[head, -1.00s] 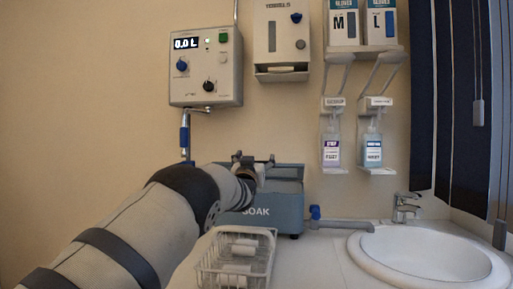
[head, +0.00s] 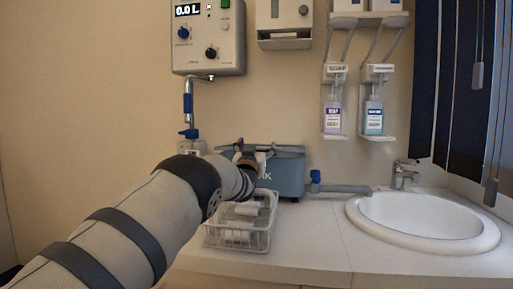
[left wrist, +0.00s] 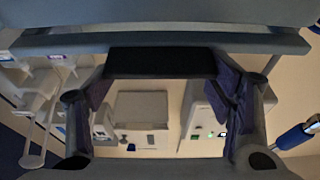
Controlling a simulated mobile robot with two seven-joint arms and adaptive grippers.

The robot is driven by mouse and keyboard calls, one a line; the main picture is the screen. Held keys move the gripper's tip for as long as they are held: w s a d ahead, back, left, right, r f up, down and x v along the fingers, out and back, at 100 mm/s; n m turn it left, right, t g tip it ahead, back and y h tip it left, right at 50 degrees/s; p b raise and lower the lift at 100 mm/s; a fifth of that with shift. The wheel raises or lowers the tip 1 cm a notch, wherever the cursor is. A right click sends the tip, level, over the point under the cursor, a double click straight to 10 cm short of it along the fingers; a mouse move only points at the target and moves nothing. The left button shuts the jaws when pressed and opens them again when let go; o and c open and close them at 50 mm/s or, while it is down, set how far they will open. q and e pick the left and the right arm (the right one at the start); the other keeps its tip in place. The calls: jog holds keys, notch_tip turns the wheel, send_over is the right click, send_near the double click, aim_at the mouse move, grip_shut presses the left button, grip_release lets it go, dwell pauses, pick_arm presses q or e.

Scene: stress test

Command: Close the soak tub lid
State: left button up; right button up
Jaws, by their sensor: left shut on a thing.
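The blue-grey soak tub (head: 286,181) stands on the counter against the wall in the head view, its label partly covered by my arm. Its flat blue-grey lid (head: 287,149) shows as a thin strip along the top, looking nearly level. Whether it is fully down cannot be told. My left gripper (head: 246,151) is at the front of the lid. In the left wrist view its fingers (left wrist: 160,115) stand either side of a dark bar (left wrist: 160,62), below a blue-grey edge, seemingly holding the lid there. My right gripper is not in view.
A white wire basket (head: 238,240) with pale items stands in front of the tub, close below my left arm. A pipe with a blue valve (head: 316,183) and a white sink (head: 425,220) are to the right. The wall dispenser unit (head: 208,38) hangs above left. The counter front is clear.

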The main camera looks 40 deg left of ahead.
pick_arm(q)
jog(key=shift+f, duration=0.2)
jog(key=o, duration=1.7)
jog(key=shift+r, duration=0.15)
notch_tip(320, 180, up, 10)
jog(key=shift+c, duration=0.6)
